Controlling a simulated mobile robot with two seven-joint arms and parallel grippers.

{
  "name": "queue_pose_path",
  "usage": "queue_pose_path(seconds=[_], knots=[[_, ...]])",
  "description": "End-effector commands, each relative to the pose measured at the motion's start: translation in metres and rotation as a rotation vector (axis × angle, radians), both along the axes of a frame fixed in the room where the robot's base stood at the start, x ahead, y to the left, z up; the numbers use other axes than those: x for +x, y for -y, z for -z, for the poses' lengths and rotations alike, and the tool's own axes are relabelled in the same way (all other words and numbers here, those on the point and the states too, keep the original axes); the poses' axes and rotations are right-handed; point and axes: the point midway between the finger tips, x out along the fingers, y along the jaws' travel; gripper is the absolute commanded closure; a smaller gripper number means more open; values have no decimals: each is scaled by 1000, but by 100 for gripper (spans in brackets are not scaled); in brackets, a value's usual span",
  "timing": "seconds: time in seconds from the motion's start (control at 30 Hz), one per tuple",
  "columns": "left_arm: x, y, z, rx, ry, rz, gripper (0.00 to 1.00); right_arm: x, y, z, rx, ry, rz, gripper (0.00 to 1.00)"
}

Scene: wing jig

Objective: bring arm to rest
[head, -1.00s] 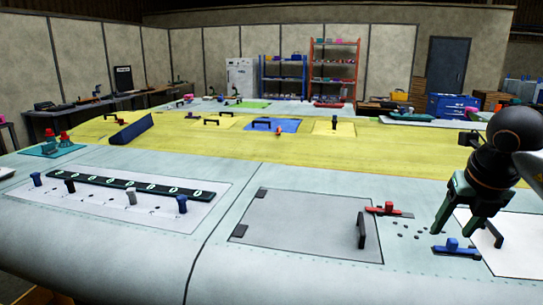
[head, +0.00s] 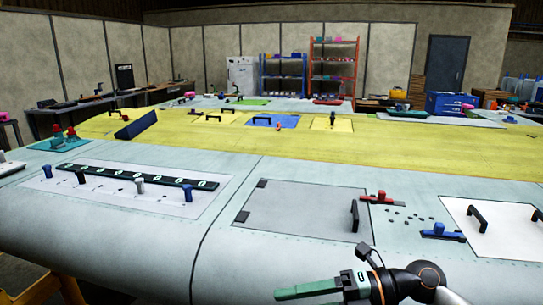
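My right arm comes in low at the bottom right. Its gripper (head: 305,290) points left in front of the wing's near edge, with a green finger showing side-on. I cannot tell whether it is open or shut, and I see nothing held in it. My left gripper is not in view.
The wing carries a grey panel (head: 300,212) with a black handle, a red clamp (head: 382,197), a blue clamp (head: 441,232) and a white panel (head: 490,235). A black strip (head: 135,178) and several pegs are at left.

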Motion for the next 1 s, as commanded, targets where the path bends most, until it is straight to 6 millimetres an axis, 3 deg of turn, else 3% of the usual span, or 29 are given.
queue_pose_path(seconds=[0.13, 0.27, 0.37, 0.47, 0.53, 0.67, 0.8, 0.9, 1.0], knots=[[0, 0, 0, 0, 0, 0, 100, -3, -15, -4, 371, -189, 142, 43], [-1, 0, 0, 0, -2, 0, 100, 11, 1, 8, 637, -384, 355, 43], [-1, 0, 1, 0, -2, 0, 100, 22, 24, 38, 790, -557, 562, 43], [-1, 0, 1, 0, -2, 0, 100, 25, 53, 86, 897, -748, 795, 43], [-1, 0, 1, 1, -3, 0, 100, 18, 74, 130, 939, -893, 970, 43], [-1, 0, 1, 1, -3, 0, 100, -19, 105, 217, 952, -1166, 1281, 43], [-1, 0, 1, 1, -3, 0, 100, -79, 123, 291, 895, -1417, 1536, 43], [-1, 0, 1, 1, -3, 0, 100, -116, 127, 323, 844, -1549, 1654, 43], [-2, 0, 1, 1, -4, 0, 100, -143, 129, 342, 806, -1636, 1726, 43]])
